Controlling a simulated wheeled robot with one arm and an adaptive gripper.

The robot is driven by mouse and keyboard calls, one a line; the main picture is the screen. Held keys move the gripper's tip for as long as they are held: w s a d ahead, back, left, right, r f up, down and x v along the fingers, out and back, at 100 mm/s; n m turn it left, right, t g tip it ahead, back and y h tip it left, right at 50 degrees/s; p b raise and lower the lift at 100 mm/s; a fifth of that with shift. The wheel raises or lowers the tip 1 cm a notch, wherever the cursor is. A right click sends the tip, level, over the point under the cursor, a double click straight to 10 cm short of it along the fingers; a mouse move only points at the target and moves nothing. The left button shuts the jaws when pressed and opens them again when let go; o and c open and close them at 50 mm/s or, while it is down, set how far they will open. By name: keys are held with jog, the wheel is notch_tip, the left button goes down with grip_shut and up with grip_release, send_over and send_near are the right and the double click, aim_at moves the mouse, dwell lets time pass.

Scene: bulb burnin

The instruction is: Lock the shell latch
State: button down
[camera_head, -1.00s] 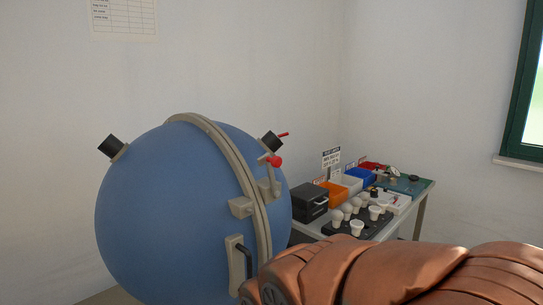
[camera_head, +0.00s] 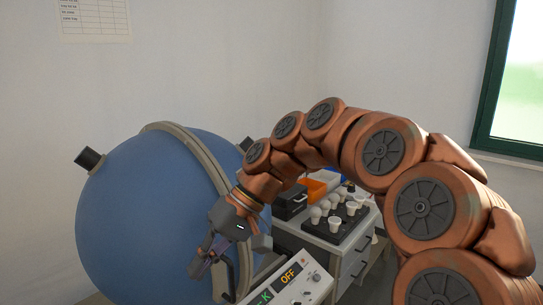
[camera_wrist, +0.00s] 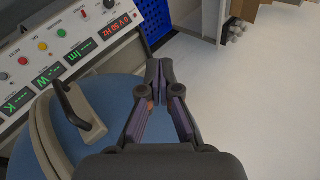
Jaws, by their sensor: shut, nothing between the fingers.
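The blue shell (camera_head: 130,225) is a large sphere with a beige seam ring (camera_head: 200,155), and it stands at the left of the head view. The latch with the red knob is hidden behind my arm in the head view and does not show in the wrist view. My gripper (camera_head: 203,264) is in front of the shell, left of the seam ring in the picture. In the wrist view my gripper (camera_wrist: 160,68) is shut and empty, with its tips together. The dark shell handle (camera_wrist: 75,110) is left of the fingers and apart from them.
An instrument panel (camera_head: 290,285) with lit displays stands at the shell's lower right. Behind it, a bench (camera_head: 345,255) holds a bulb tray (camera_head: 335,230), an orange bin (camera_head: 311,188) and a dark box (camera_head: 290,205). The wrist view shows clear floor (camera_wrist: 255,90) at the right.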

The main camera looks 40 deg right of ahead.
jog(key=w+d+r+m+t+y+p, duration=0.1)
jog(key=w+d+r+t+y+p, duration=0.15)
jog(key=d+r, duration=0.4)
jog(key=w+d+r+m+t+y+p, duration=0.15)
jog(key=w+d+r, duration=0.25)
jog(key=d, duration=0.5)
jog(key=s+d+r+t, duration=0.2)
jog(key=d, duration=0.6)
jog(key=s+d+r+m+t+h+p, duration=0.1)
jog(key=s+d+r+t, duration=0.1)
jog(key=d, duration=0.7)
jog(key=shift+d+t, duration=0.2)
jog(key=shift+t, duration=0.6)
jog(key=shift+w+a+f, duration=0.1)
jog(key=shift+w, duration=0.05)
jog(key=s+a+f+b+x, duration=0.1)
jog(key=s+b+x, duration=0.1)
jog(key=b+x, duration=0.7)
jog(key=shift+b+x, duration=0.35)
jog(key=shift+x, duration=1.65)
jog(key=shift+s+a+m, duration=0.1)
jog(key=shift+s+m, duration=0.05)
jog(key=shift+m, duration=0.1)
